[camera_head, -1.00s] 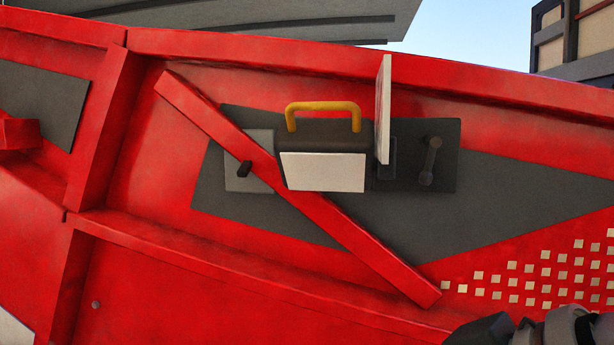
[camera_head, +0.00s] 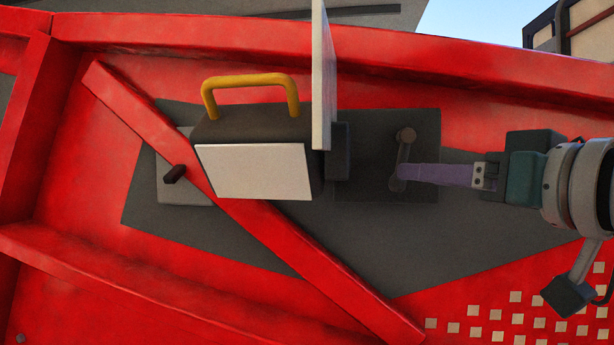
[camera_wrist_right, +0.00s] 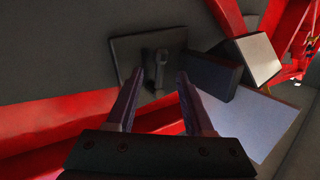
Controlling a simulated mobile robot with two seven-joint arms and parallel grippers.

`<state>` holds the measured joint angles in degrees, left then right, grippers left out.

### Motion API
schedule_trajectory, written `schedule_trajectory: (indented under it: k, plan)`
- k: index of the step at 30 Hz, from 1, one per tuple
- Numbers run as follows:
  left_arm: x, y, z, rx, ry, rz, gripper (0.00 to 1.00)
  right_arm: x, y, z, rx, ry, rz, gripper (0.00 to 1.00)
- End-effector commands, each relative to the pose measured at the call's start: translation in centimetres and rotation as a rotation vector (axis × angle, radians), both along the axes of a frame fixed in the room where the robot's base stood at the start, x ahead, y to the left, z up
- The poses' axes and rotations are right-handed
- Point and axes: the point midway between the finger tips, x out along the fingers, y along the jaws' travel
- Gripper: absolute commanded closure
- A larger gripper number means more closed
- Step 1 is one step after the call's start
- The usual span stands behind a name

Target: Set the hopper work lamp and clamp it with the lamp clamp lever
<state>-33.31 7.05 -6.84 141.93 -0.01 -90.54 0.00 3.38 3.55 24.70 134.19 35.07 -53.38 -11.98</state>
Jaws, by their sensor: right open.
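The work lamp (camera_head: 258,150) is a dark box with a pale front face and a yellow handle (camera_head: 250,84), in the middle of the head view. It also shows in the right wrist view (camera_wrist_right: 212,75). The lamp clamp lever (camera_head: 403,150) is a small grey lever on a dark plate (camera_head: 425,185) right of the lamp; the lever also shows in the right wrist view (camera_wrist_right: 160,68). My right gripper (camera_head: 405,172) is open, its fingertips at the lever's lower end in the head view. In the wrist view the lever lies ahead, between the fingertip lines. My left gripper is out of view.
A thin white panel (camera_head: 323,80) stands upright between lamp and lever. A red diagonal bar (camera_head: 270,235) crosses below the lamp. A small black knob (camera_head: 174,174) sits on a grey plate at left. Red frame beams (camera_head: 400,60) surround the grey panel.

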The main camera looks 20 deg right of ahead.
Motion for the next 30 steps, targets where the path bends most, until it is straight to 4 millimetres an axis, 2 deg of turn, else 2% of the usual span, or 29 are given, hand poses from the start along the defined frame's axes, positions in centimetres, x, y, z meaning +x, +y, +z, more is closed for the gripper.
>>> schedule_trajectory:
  k: [1, 7, 19, 30]
  plan:
    - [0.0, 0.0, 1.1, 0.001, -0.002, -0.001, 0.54, 0.8, 0.1, 0.6, 0.004, 0.001, 0.002, 0.48]
    - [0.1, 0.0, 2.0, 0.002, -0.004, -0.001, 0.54, 2.9, 0.2, 0.3, 0.000, 0.002, 0.001, 0.48]
    - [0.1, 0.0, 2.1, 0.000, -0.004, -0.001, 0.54, 3.5, 0.2, 0.1, -0.002, 0.001, 0.001, 0.48]
    - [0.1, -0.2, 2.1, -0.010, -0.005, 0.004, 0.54, 3.5, 0.2, 0.1, -0.002, 0.001, 0.001, 0.89]
